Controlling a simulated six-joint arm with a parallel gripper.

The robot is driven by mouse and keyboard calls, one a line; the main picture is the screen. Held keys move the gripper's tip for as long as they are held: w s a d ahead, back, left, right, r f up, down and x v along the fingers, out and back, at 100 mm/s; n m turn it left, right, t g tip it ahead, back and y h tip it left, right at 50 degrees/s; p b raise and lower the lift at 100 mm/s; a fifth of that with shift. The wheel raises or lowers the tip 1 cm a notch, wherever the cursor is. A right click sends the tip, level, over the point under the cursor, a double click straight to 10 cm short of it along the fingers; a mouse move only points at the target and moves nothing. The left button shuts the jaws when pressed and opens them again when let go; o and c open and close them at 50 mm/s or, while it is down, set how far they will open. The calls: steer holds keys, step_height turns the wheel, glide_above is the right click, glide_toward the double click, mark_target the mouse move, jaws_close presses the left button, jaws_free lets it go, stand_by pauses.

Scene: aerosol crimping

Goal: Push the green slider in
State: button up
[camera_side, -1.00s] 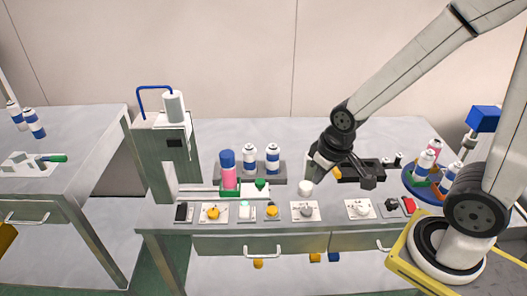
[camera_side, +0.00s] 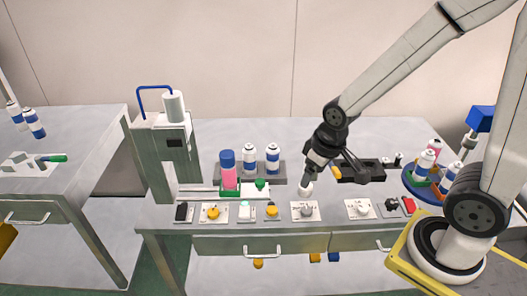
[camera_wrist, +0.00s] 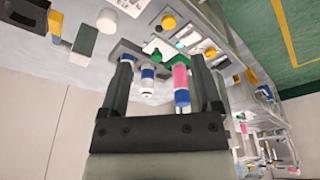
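The green slider (camera_side: 245,188) sits on a pale rail in front of the crimping press. It carries a pink can with a blue cap (camera_side: 228,162) and has a green knob (camera_side: 260,184) at its right end. The can (camera_wrist: 181,77) and green knob (camera_wrist: 181,44) also show in the wrist view, beyond the fingers. My gripper (camera_side: 308,172) is above the bench, right of the slider and apart from it. In the wrist view its two fingers (camera_wrist: 160,70) are spread with nothing held. Their tips are hard to make out in the side view.
The press (camera_side: 170,150) stands left of the slider. Two white-and-blue cans (camera_side: 261,158) stand in a grey rack behind it. A white cylinder (camera_side: 305,188) is just below my gripper. A row of knobs and switches (camera_side: 305,211) lines the bench front. A blue turntable (camera_side: 425,190) is at right.

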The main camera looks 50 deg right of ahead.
steer(key=w+f+n+g, duration=0.1)
steer(key=w+f+n, duration=0.25)
steer(key=w, duration=0.75)
steer(key=n+g, duration=0.2)
steer(key=n, duration=0.3)
glide_above(260, 181)
step_height(260, 181, down, 5)
steer(key=shift+f, duration=0.1)
steer(key=shift+f, duration=3.85)
jaws_close()
